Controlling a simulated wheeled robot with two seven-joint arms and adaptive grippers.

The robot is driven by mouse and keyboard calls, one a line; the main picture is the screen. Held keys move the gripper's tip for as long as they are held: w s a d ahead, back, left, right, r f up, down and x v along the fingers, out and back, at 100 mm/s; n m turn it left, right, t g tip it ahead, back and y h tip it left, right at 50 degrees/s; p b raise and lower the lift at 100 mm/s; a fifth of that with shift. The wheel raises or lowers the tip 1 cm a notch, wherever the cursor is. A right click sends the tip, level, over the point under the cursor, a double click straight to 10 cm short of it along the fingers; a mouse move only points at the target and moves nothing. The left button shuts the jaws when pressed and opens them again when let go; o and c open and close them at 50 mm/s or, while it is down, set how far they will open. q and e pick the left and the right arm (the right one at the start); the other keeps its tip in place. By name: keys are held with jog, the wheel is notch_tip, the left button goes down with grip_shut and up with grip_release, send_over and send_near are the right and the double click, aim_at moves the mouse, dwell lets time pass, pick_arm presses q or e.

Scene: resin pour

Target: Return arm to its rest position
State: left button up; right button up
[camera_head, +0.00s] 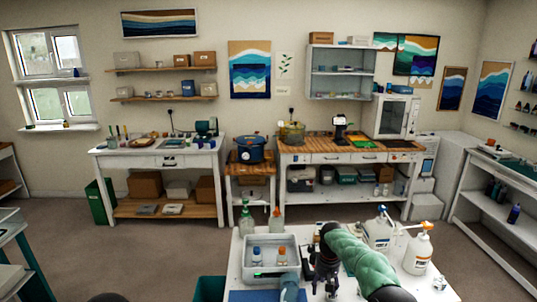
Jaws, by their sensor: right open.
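My right arm (358,262), in a green sleeve, reaches in from the bottom right over the white table (240,245). My right gripper (322,284) is black and points down over the front middle of the table, just right of the grey tray. It is open, and I see nothing held in it. The surface directly under it is partly hidden by the gripper itself. My left gripper is not in view.
The grey tray (247,241) holds small bottles with blue and orange caps. White pump bottles (417,252) stand close right of my right arm. Clear bottles (277,219) stand behind the tray. A green bin (210,289) is left of the table. Open floor (165,255) lies further left.

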jog(key=s+a+f+m+y, duration=0.15)
jog(key=s+a+f, duration=0.25)
jog(key=s+f, duration=0.6)
jog(key=s+a+f+m+y, duration=0.15)
jog(key=s+a+f, duration=0.25)
jog(key=s+f, duration=0.55)
jog(key=s+a+f+m, duration=0.1)
jog(key=s+f+m, duration=0.1)
jog(key=s, duration=0.9)
jog(key=s+f+m, duration=0.2)
jog(key=s, duration=0.9)
jog(key=shift+s+a+y+b, duration=0.15)
jog(key=shift+a+y+b, duration=0.2)
jog(key=shift+y+b, duration=0.1)
